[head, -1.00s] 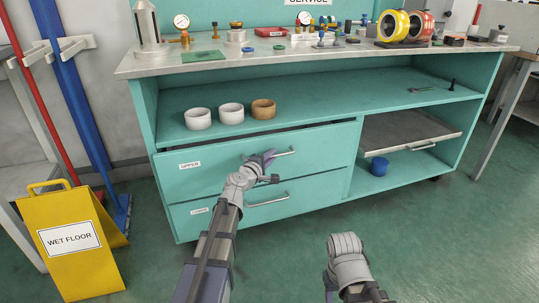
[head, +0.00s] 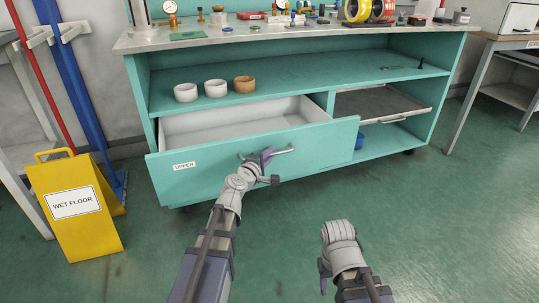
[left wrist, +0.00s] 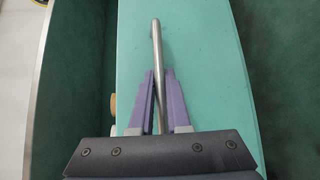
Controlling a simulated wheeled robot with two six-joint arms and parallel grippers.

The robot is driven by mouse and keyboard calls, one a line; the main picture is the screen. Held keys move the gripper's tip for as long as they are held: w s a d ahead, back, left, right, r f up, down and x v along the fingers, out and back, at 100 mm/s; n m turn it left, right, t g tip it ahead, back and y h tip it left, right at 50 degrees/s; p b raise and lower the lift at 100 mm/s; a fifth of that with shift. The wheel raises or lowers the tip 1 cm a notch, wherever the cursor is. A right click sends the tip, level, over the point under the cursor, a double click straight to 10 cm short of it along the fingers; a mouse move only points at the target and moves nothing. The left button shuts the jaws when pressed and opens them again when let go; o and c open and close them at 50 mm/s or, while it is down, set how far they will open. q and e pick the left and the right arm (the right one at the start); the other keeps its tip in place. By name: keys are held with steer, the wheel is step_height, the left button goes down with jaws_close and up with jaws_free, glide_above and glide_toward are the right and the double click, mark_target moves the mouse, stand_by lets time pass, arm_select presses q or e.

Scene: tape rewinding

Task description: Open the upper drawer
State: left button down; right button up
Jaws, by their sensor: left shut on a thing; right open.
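The upper drawer (head: 215,167), teal with a label reading UPPER, is pulled well out of the cabinet, and its pale inside looks empty. Its metal bar handle (head: 284,151) is on the front panel. My left gripper (head: 268,156) is shut on the handle. In the left wrist view the purple fingers (left wrist: 160,95) are on either side of the handle bar (left wrist: 156,45). My right gripper (head: 324,280) is open and empty in front of the cabinet, low over the floor; its fingers are mostly hidden by the wrist.
Two white rings (head: 215,88) and a brown ring (head: 244,84) sit on the shelf above the drawer. A sliding tray (head: 378,103) is at right. A yellow wet floor sign (head: 75,208) stands at left. The floor at right is clear.

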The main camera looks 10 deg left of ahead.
arm_select(q)
steer(key=shift+s+d, duration=0.2)
steer(key=shift+s, duration=0.15)
arm_select(e)
steer(key=shift+s+d, duration=0.25)
steer(key=shift+s, duration=0.05)
arm_select(q)
steer(key=c, duration=0.9)
jaws_free()
